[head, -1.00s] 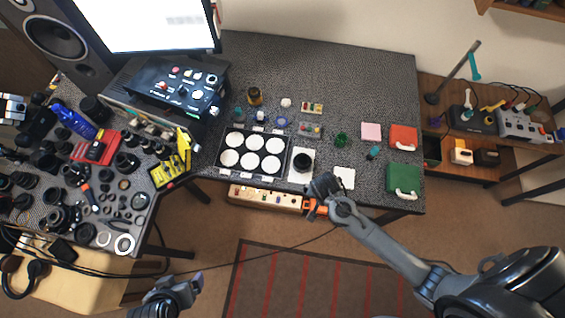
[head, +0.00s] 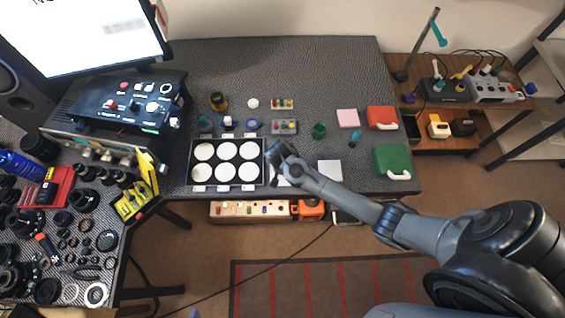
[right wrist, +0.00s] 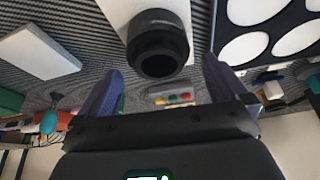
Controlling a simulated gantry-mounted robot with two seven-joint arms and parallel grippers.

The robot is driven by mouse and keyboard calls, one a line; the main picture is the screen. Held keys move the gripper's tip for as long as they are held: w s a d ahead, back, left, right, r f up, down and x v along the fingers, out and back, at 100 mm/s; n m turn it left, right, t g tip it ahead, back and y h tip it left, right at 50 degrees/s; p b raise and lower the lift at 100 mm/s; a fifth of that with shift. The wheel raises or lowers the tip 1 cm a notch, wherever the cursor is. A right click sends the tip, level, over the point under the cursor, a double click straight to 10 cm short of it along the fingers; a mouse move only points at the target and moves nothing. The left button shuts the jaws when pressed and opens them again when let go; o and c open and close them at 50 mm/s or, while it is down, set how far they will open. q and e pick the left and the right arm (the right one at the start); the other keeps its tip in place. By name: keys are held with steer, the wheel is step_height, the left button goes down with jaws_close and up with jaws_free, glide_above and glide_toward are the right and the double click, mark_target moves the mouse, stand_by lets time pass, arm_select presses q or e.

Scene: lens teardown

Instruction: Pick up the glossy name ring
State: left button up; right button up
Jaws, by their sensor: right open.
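A black lens barrel (right wrist: 157,45) stands on a white pad (right wrist: 116,12) in the right wrist view. Its near end has a dark rim around a dark opening. I cannot tell a separate glossy name ring apart from it. My right gripper (right wrist: 163,85) is open and empty, with its two fingers to either side of and short of the barrel, apart from it. In the head view my right gripper (head: 277,152) hangs over the pad beside the tray and hides the barrel. Only a bluish sliver, perhaps my left gripper, shows at the bottom edge of the head view.
A black tray with several white discs (head: 227,187) lies just left of the right gripper. A white square (head: 329,171), a pink square (head: 348,118), a red case (head: 381,117) and a green case (head: 392,160) lie to its right. Many dark lens parts crowd the left bench.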

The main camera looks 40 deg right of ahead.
steer(key=x, duration=0.4)
steer(key=shift+s+a+f+b, duration=0.2)
steer(key=shift+s+f+b, duration=0.1)
steer(key=shift+b, duration=0.1)
steer(key=shift+w+d+f, duration=0.15)
steer(key=shift+f, duration=0.3)
steer(key=shift+c, duration=0.3)
steer(key=c, duration=0.8)
steer(key=shift+o, duration=0.2)
steer(key=shift+r, duration=0.1)
